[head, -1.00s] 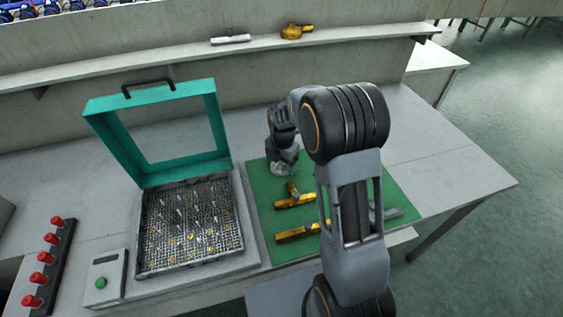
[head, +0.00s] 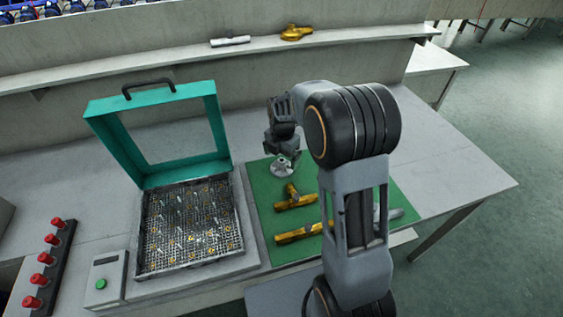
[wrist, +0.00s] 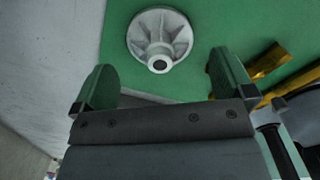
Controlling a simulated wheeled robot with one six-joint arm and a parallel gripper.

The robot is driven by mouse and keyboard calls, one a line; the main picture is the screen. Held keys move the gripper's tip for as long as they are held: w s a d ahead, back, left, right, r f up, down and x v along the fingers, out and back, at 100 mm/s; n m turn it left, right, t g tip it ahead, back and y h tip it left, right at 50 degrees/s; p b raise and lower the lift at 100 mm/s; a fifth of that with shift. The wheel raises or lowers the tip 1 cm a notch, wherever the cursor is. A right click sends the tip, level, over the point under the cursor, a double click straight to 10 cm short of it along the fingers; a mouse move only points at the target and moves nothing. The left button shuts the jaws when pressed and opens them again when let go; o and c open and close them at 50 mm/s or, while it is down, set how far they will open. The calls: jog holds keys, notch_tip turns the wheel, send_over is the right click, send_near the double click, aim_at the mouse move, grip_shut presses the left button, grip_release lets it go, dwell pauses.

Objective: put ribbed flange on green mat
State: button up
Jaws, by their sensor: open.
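The ribbed flange (wrist: 159,38) is a pale grey round disc with ribs and a central hub. It rests on the green mat (wrist: 90,55), near the mat's far left part. In the head view the flange (head: 281,168) shows just below my gripper (head: 283,152), partly covered by it. In the wrist view my gripper (wrist: 160,85) is open, with its two fingers apart and nothing between them. The flange lies beyond the fingertips there, apart from them. The mat also shows in the head view (head: 265,200).
A teal-lidded box (head: 150,180) with a mesh tray of small parts stands open to the left. A button box (head: 105,278) and red knobs (head: 50,260) are farther left. The bench right of the mat is clear.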

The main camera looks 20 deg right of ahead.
aim_at(282, 160)
notch_tip(282, 160, up, 7)
jog(key=shift+r, duration=0.1)
jog(key=s+r+m+t, duration=0.2)
jog(key=s+m+t, duration=0.1)
jog(key=s+m, duration=1.6)
jog(key=m, duration=0.6)
jog(key=shift+s+a+r, duration=0.25)
jog(key=shift+s+r, duration=0.1)
jog(key=shift+r, duration=0.05)
jog(key=shift+r+p, duration=0.1)
jog(key=shift+p, duration=0.2)
jog(key=shift+t, duration=0.3)
notch_tip(282, 160, up, 5)
jog(key=p, duration=0.4)
jog(key=shift+r, duration=0.1)
